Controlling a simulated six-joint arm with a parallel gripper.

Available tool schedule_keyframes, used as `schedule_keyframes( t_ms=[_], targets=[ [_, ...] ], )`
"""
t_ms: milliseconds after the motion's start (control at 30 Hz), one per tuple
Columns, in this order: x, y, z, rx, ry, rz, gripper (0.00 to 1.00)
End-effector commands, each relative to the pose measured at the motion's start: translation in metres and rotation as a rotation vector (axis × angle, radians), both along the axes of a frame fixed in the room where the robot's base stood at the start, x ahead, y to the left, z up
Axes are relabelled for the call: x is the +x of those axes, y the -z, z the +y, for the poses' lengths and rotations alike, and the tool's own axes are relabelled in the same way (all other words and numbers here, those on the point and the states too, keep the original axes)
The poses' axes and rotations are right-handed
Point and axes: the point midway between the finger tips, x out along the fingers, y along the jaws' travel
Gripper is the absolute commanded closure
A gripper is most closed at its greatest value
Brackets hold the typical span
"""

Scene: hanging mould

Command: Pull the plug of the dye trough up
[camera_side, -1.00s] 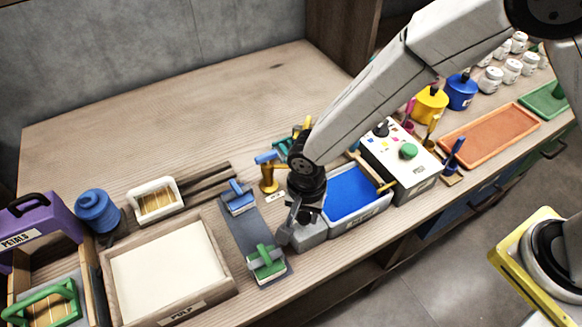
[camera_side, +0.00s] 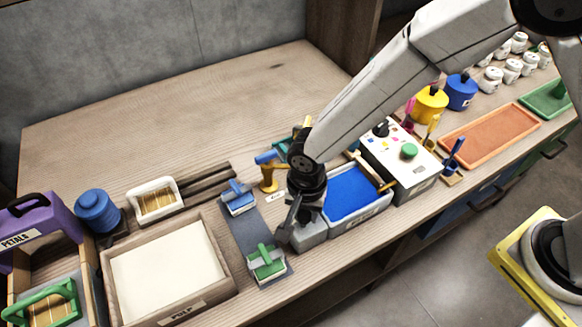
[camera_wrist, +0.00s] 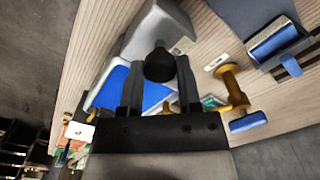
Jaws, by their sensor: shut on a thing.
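The dye trough (camera_side: 362,217) is a pale grey tub holding bright blue dye, with a plain grey section at its left end, right of my gripper in the side view. It also shows in the wrist view (camera_wrist: 174,17), with blue dye below the grey section. The plug, a black round knob (camera_wrist: 159,66), sits between my fingers in the wrist view. My gripper (camera_wrist: 160,78) is shut on it. In the side view my gripper (camera_side: 289,226) is low at the trough's left end, and the plug is hidden there. I cannot tell whether the plug is seated or lifted.
A grey strip (camera_side: 246,232) with a blue-handled and a green-handled tool lies close on the left. A yellow stand (camera_side: 268,180) is behind my gripper. A white box with coloured marks (camera_side: 410,178) stands right of the trough. The back table is clear.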

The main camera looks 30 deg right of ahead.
Motion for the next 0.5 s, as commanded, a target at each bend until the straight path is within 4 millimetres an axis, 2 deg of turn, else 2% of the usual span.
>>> schedule_keyframes(
  t_ms=[200,500],
  targets=[
    [0.001,-0.021,0.001,0.003,0.001,-0.004,1.0],
    [0.001,-0.027,0.0,0.002,0.001,-0.004,1.0]
  ],
)
